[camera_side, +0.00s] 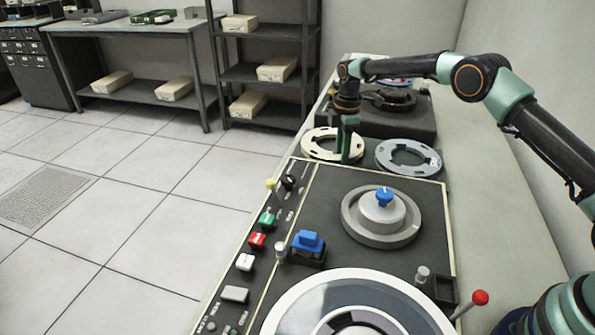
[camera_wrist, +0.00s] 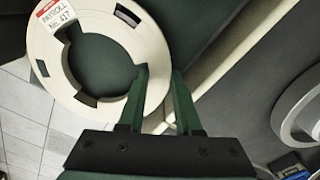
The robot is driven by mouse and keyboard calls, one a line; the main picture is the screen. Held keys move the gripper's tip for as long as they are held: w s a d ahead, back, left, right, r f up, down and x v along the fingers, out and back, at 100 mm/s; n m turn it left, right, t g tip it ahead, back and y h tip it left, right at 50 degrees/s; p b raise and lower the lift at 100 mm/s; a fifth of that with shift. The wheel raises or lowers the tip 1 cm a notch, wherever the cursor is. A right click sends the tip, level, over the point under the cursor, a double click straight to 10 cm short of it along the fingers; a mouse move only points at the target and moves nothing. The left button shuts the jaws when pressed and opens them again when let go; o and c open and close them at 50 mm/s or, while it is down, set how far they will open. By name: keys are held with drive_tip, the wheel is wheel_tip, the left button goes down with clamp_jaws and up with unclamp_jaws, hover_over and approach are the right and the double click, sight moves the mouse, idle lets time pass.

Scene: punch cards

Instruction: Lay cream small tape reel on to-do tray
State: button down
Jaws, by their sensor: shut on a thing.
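The cream small tape reel (camera_side: 310,146) is a flat ring with a large centre hole, near the far end of the bench in the side view. In the wrist view the reel (camera_wrist: 48,68) shows a red and white label reading "PAYROLL No. 417". My gripper (camera_side: 346,157) points down at the reel's right side, and its green fingers (camera_wrist: 159,75) straddle the rim, shut on it. Whether the reel touches the surface below is unclear. I cannot make out a labelled to-do tray; a dark green surface shows through the reel's hole.
A blue-grey reel (camera_side: 434,161) lies just right of the cream one. A dark unit (camera_side: 418,127) with a black reel stands behind. In front is a console panel (camera_side: 324,197) with a raised hub (camera_side: 381,215), switches and a large reel (camera_side: 285,318).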

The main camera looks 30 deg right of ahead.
drive_tip(key=shift+f, duration=0.4)
drive_tip(key=c, duration=0.5)
unclamp_jaws()
drive_tip(key=c, duration=0.4)
drive_tip(key=shift+o, duration=0.2)
drive_tip(key=shift+r, duration=0.1)
wheel_tip(320, 180, up, 9)
